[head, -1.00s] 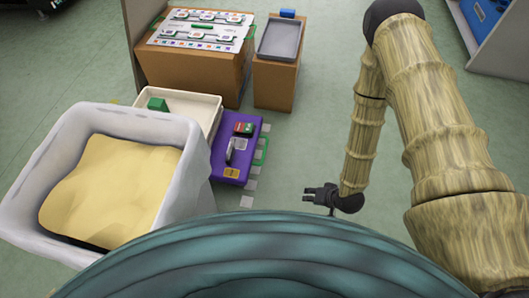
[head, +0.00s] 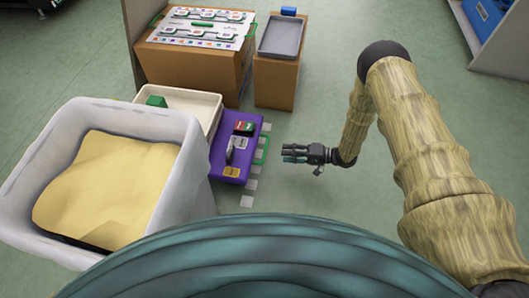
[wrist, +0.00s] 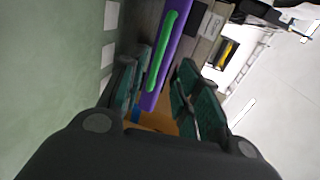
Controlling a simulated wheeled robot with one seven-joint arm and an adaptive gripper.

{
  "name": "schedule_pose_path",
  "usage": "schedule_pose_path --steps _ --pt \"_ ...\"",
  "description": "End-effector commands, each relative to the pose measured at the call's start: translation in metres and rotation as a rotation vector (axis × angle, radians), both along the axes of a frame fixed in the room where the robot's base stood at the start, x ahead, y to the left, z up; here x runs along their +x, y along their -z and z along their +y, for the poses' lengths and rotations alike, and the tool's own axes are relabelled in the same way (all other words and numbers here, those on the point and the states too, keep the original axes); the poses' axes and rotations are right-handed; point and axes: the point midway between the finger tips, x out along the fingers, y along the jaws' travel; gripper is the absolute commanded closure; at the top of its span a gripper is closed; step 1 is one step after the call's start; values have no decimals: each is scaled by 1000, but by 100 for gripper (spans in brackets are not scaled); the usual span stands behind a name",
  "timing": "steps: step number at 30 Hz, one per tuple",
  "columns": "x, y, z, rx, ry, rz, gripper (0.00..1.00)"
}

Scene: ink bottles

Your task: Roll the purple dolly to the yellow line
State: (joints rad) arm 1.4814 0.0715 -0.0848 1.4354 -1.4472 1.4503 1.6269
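The purple dolly (head: 219,160) stands on the floor left of my gripper, beside the cream tray. It carries a red and green block, a grey item and a yellow-marked piece. A green handle (head: 263,150) sticks out from its right side. My gripper (head: 285,153) is open and empty, a little right of the handle, with its fingers pointing left toward it. In the wrist view, the green handle (wrist: 162,50) and the purple edge (wrist: 180,42) show ahead between the open fingers. I cannot make out a yellow line now.
A white-lined bin (head: 185,200) of tan material stands at the front left. A cream tray (head: 205,98) holds a green block. Behind are a brown box with a patterned board (head: 195,72) and a stand with a grey tray (head: 283,38). White floor squares (head: 251,184) lie beside the dolly; the right floor is clear.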

Motion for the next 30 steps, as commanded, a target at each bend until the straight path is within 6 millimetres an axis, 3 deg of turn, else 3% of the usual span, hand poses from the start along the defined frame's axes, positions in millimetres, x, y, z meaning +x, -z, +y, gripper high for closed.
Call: schedule_pose_path --steps 18,30 --pt "17 20 83 -1 1 -1 67" --pt "20 21 101 -1 3 -1 67"
